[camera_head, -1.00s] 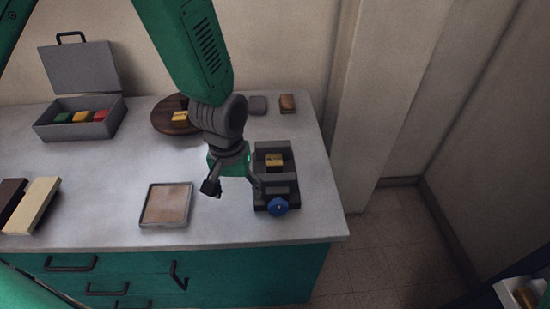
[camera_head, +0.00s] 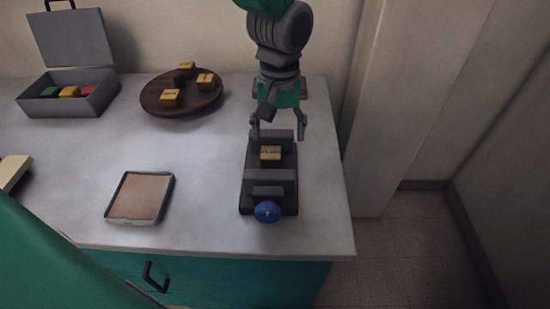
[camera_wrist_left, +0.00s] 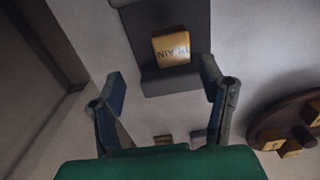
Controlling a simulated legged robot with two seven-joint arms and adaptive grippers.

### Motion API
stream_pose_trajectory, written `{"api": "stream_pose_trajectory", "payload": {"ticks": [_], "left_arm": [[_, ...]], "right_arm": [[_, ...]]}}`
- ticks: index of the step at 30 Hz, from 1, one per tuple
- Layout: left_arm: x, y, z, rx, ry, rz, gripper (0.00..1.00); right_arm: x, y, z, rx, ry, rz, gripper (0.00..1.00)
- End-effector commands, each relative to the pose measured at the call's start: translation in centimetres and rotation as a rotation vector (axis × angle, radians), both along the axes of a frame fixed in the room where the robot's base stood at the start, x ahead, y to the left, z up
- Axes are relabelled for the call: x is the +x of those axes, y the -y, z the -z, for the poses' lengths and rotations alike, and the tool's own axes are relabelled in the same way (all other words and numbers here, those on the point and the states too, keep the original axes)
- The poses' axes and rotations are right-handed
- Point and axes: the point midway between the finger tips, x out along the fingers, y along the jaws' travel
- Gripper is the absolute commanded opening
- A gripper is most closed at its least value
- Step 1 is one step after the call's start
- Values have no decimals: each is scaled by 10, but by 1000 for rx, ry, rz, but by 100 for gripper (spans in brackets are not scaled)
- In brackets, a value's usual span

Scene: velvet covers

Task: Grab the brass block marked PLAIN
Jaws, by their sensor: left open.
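The brass block marked PLAIN (camera_head: 271,153) sits in a dark vise (camera_head: 270,175) with a blue knob (camera_head: 268,212). In the left wrist view, the block (camera_wrist_left: 171,47) shows its lettering upside down, ahead of the fingers. My left gripper (camera_head: 278,128) is open above the back end of the vise. In the left wrist view, its fingers (camera_wrist_left: 165,90) are spread with nothing between them, and the block lies beyond their tips. My right gripper is not seen.
A round wooden board (camera_head: 150,101) with several brass blocks stands left of the vise. A grey open case (camera_head: 70,100) with coloured blocks is at the back left. A shallow tray (camera_head: 140,197) lies front left. The counter between is bare.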

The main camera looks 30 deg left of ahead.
Motion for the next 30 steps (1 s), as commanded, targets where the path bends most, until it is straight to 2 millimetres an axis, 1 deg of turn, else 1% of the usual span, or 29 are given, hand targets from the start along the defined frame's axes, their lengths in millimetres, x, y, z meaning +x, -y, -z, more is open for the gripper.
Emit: {"api": "stream_pose_trajectory", "payload": {"ticks": [1,8,11,15,18,25,26,27,29,30], "left_arm": [[0,-2,7,-3,-2,-2,64],[-2,-9,20,-9,0,-4,64],[-3,-10,32,-8,-1,-3,64],[-5,-9,54,-4,-2,-3,64],[-5,-7,65,-3,-1,-2,64],[-5,-7,66,-3,3,-2,64],[-5,-8,66,-4,2,-2,57],[-5,-9,66,-5,2,-2,43],[-5,-9,66,-5,1,-2,22],[-5,-10,66,-6,2,-2,8]], "right_arm": [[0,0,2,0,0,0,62],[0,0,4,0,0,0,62],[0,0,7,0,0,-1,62],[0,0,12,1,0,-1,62],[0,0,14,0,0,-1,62],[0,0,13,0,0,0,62],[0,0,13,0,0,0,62],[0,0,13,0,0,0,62],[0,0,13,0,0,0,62],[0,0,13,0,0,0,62]]}}
